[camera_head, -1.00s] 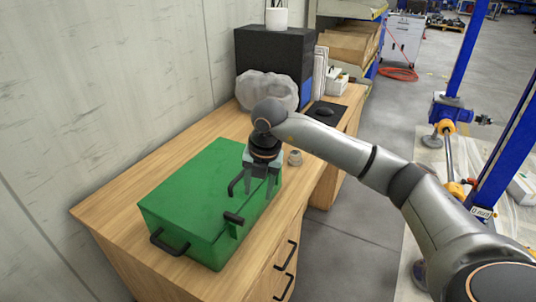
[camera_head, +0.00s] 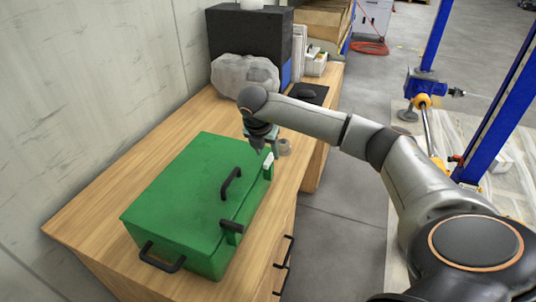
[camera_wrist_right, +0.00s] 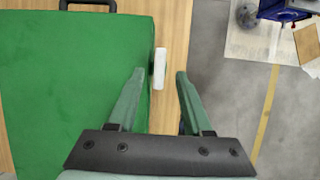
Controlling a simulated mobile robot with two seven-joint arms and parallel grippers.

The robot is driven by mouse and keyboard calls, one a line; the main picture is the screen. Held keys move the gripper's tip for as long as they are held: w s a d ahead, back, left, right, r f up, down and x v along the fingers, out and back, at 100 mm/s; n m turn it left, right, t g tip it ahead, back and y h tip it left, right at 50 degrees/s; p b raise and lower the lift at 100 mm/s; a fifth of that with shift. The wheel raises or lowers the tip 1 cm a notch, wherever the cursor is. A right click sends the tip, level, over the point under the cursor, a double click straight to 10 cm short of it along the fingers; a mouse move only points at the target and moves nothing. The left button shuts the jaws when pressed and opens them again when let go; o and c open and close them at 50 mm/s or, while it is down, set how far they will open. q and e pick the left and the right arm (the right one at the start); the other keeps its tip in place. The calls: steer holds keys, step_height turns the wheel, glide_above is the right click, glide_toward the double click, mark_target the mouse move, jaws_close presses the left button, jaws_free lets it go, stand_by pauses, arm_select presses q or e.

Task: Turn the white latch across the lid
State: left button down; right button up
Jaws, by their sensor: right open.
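A green box (camera_head: 180,185) with a closed lid stands on the wooden desk. The white latch (camera_head: 268,161) is a small upright piece at the box's front edge, near its far end. In the right wrist view the white latch (camera_wrist_right: 159,68) lies at the lid's edge, its long side along that edge. My right gripper (camera_head: 262,146) is over the far front corner, close to the latch. In the wrist view its open fingers (camera_wrist_right: 160,76) point at the latch, which shows between their tips; contact cannot be told. My left gripper is out of view.
A round knob-like object (camera_head: 283,147) stands beyond the gripper. A grey rock-like lump (camera_head: 244,78) sits farther back.

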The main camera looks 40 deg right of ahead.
mark_target(269, 158)
steer(key=shift+x, duration=1.5)
steer(key=shift+c, duration=0.2)
jaws_close()
